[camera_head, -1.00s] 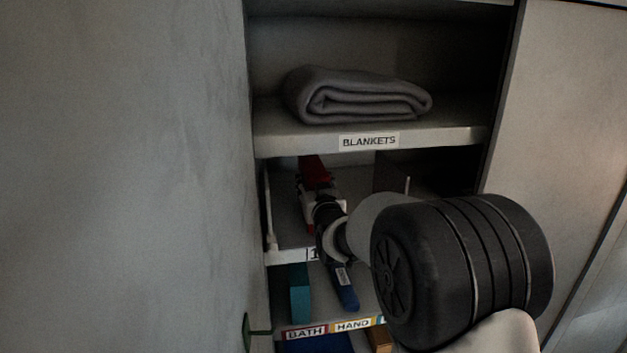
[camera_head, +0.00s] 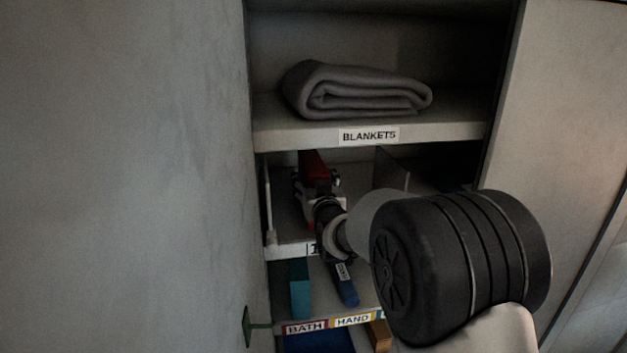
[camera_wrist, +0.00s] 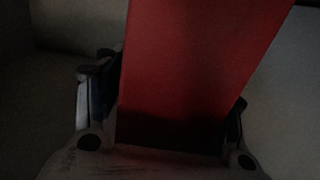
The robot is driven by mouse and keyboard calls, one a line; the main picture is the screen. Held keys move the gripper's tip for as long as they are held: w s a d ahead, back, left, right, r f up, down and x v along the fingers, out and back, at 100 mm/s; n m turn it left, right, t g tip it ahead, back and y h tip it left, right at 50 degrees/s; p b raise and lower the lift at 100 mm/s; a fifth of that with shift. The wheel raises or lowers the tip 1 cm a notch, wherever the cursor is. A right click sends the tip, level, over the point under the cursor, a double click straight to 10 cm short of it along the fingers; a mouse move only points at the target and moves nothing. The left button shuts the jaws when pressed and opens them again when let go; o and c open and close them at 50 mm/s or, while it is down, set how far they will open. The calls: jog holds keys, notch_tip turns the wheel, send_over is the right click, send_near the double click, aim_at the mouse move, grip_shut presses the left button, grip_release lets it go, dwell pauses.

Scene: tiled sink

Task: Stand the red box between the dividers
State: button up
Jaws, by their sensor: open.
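The red box (camera_head: 312,163) stands on the middle shelf, below the blankets shelf, partly hidden behind my gripper. In the wrist view the red box (camera_wrist: 195,65) fills the middle of the picture. My gripper (camera_head: 316,180) is open, with one finger on each side of the box; the fingers also show low in the wrist view (camera_wrist: 165,105). I cannot tell whether they touch it. A thin grey divider (camera_head: 392,168) stands to the right of the box. A pale divider (camera_head: 268,205) stands at the shelf's left end.
A folded grey blanket (camera_head: 355,92) lies on the shelf above, whose labelled edge (camera_head: 300,138) is close over my gripper. Below are a teal box (camera_head: 299,287) and a blue item (camera_head: 346,285). A wall (camera_head: 120,180) closes off the left side.

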jog(key=s+d+f+g+h+b, duration=0.1)
jog(key=s+d+f+g, duration=0.2)
jog(key=s, duration=1.3)
jog(key=s+d+f+m+g+h+b, duration=0.1)
jog(key=s+d+f+g, duration=0.3)
jog(key=s, duration=1.3)
jog(key=s+d+f+m+g+h+b, duration=0.1)
jog(key=s+d+f+g, duration=0.3)
jog(key=s, duration=1.3)
jog(key=d+g, duration=0.2)
jog(key=d, duration=0.2)
jog(key=shift+s, duration=0.25)
jog(key=shift+d, duration=0.1)
notch_tip(320, 180, down, 23)
jog(key=b, duration=2.3)
